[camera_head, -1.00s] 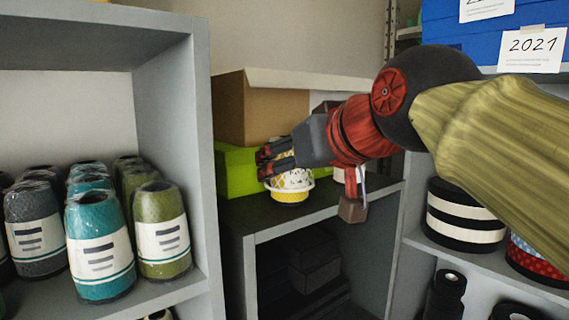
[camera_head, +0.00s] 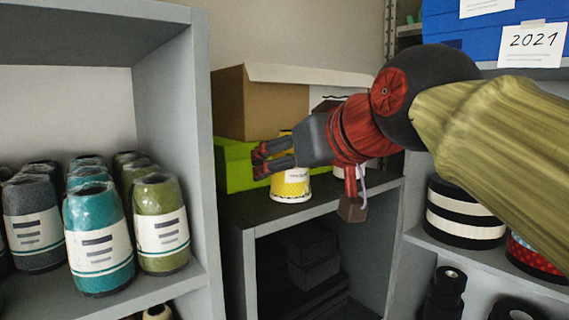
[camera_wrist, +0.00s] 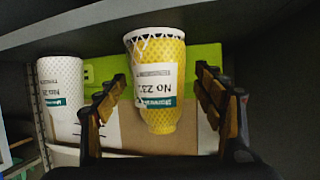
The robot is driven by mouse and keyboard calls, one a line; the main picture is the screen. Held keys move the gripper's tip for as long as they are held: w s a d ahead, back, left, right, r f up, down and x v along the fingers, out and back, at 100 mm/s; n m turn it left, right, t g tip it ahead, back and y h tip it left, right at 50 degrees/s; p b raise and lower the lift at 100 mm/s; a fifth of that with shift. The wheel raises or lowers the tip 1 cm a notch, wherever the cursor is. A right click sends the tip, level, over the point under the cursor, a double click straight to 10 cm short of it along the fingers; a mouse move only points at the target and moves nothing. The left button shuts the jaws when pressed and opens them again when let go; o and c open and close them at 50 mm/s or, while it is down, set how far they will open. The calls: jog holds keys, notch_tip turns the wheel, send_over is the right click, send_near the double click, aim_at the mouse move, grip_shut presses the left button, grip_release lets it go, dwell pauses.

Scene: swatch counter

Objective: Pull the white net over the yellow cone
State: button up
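The yellow cone (camera_head: 291,184) stands upright on the middle shelf, partly hidden by my gripper. The wrist view shows it upside down, with a "No 23" label (camera_wrist: 155,84). The white net (camera_head: 291,199) shows as a pale band at the cone's foot. In the wrist view, white net strands (camera_wrist: 143,46) and a pale rim lie at the cone's wide end. A fine mesh pattern covers the yellow sides. My gripper (camera_head: 262,161) is open in front of the cone's upper part. In the wrist view its fingers (camera_wrist: 160,76) stand on either side, with gaps to the cone.
A second, white-patterned cone (camera_wrist: 62,92) stands beside the yellow one. A green box (camera_head: 233,168) and an open cardboard box (camera_head: 262,105) are behind. Wrapped teal cones (camera_head: 97,240) and others fill the left shelf. The grey divider (camera_head: 180,110) stands left of my gripper.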

jog(key=shift+o, duration=0.8)
jog(key=v, duration=1.2)
